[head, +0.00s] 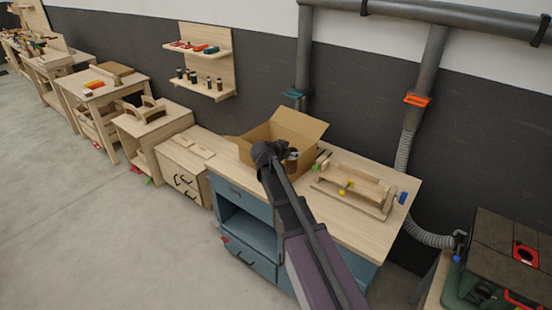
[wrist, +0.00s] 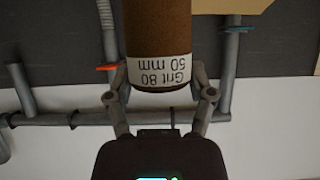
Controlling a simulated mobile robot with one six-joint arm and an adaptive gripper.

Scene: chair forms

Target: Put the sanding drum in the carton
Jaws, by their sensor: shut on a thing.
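The sanding drum (wrist: 160,45) is a brown cylinder with a white label reading "Grit 80 50 mm", seen upside down in the wrist view. My gripper (wrist: 160,82) is shut on it, one finger on each side of the labelled end. In the head view my gripper (head: 288,156) is in front of the open cardboard carton (head: 301,121), and the arm hides part of the carton. The drum is hard to make out there. I cannot tell from these views whether it is over the opening or beside it. A carton-coloured edge shows at the wrist view's top right.
The carton stands on a blue cabinet's wooden top (head: 375,233). A wooden jig (head: 352,187) with a blue knob lies right of it, with small tools (head: 321,160) between. A wall shelf (head: 203,60) and grey ducts (head: 425,80) are behind.

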